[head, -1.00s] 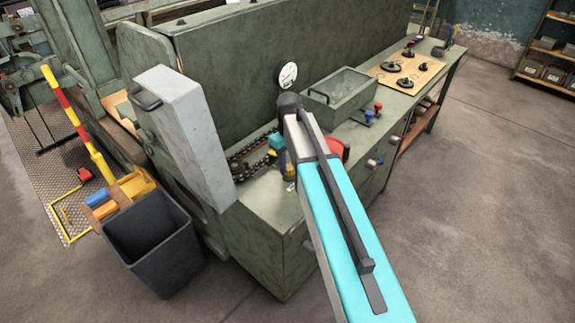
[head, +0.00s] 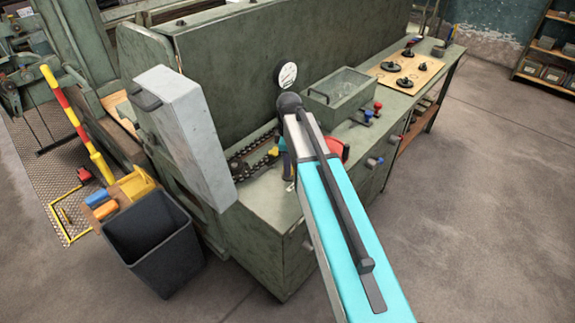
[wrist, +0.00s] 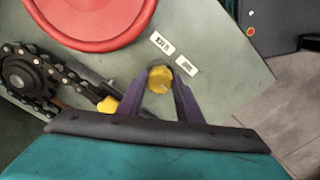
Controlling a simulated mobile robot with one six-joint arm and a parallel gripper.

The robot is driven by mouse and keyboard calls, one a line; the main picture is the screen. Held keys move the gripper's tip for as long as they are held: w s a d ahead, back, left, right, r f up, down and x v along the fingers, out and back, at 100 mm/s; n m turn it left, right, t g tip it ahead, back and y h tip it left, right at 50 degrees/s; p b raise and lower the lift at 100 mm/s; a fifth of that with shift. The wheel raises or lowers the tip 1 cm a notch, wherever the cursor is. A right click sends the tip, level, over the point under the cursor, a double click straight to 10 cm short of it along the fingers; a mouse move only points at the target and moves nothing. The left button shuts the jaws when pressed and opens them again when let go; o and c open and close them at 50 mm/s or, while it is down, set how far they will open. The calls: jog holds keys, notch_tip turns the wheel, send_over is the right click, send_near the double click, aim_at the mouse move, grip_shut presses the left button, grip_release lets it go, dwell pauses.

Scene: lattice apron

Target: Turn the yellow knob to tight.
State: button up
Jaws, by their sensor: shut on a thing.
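The yellow knob (wrist: 160,78) shows in the wrist view as a small faceted yellow piece on the grey-green bench top. My gripper (wrist: 159,86) has its two purple fingers on either side of the knob, shut on it. Two small white labels with dark print, one (wrist: 161,42) above the knob and one (wrist: 187,66) to its right, lie near it; their words are too small to read surely. In the head view my arm hides the knob.
A large red round part (wrist: 90,18) and a black chain on a sprocket (wrist: 28,77) are close by. Another yellow piece (wrist: 108,104) sits left of my fingers. In the head view a grey upright box (head: 183,135) and a metal bin (head: 340,95) flank the arm.

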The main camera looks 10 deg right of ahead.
jog(key=shift+s+f+n, duration=0.1)
jog(key=shift+s+n, duration=0.05)
jog(key=shift+n, duration=0.15)
jog(key=o, duration=1)
jog(key=shift+o, duration=0.2)
jog(key=shift+r, duration=0.3)
jog(key=shift+r, duration=0.55)
notch_tip(320, 180, up, 12)
jog(key=b, duration=0.2)
jog(key=shift+r+b, duration=0.15)
jog(key=shift+b, duration=0.2)
jog(key=shift+r, duration=0.1)
